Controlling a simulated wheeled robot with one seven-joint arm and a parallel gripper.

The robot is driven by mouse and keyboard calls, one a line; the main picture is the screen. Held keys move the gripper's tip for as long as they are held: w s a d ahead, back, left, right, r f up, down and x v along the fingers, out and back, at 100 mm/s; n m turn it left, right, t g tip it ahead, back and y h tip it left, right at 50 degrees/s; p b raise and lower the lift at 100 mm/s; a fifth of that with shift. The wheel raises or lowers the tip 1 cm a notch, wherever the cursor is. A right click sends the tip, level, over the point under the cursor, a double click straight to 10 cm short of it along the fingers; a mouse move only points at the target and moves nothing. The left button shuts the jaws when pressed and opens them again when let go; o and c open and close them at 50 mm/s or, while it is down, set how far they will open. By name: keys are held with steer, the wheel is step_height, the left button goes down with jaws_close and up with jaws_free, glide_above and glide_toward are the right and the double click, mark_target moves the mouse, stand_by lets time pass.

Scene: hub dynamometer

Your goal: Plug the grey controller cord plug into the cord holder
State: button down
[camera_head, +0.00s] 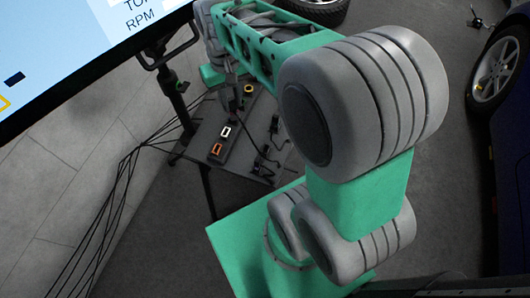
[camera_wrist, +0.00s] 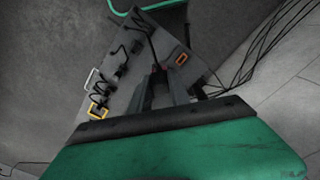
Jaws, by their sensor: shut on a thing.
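My gripper (camera_wrist: 160,82) is shut on a small dark plug (camera_wrist: 157,70), mostly hidden between the fingers in the wrist view. A dark cord runs from the fingers toward the table's far edge. In the head view my gripper (camera_head: 232,92) is above the back of a small dark table. A dark strip that looks like the cord holder (camera_head: 223,141) lies there, with orange-rimmed and white-rimmed openings. In the wrist view an orange-rimmed opening (camera_wrist: 182,59) is just right of the fingers, apart from the plug. The plug's tip and exact colour cannot be made out.
The small table (camera_head: 196,148) also carries several black plugs with cords (camera_head: 265,150). A yellow-rimmed piece (camera_head: 249,89) is near its back; a yellow frame shows in the wrist view (camera_wrist: 97,112). A stand (camera_head: 176,95), hanging cables and a large screen (camera_head: 75,45) are at left.

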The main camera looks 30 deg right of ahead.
step_height(320, 180, down, 9)
steer(key=s+d+b, duration=0.1)
steer(key=b, duration=0.4)
steer(key=shift+s+d, duration=0.3)
steer(key=shift+s, duration=0.1)
steer(key=shift+r, duration=0.1)
steer(key=w+d+p, duration=0.1)
steer(key=w+d, duration=0.3)
steer(key=shift+d, duration=0.3)
stand_by(0.6)
steer(key=s+d+p, duration=0.1)
steer(key=s+d, duration=0.1)
steer(key=s, duration=0.1)
steer(key=shift+s+d, duration=0.15)
steer(key=shift+d, duration=0.25)
stand_by(0.3)
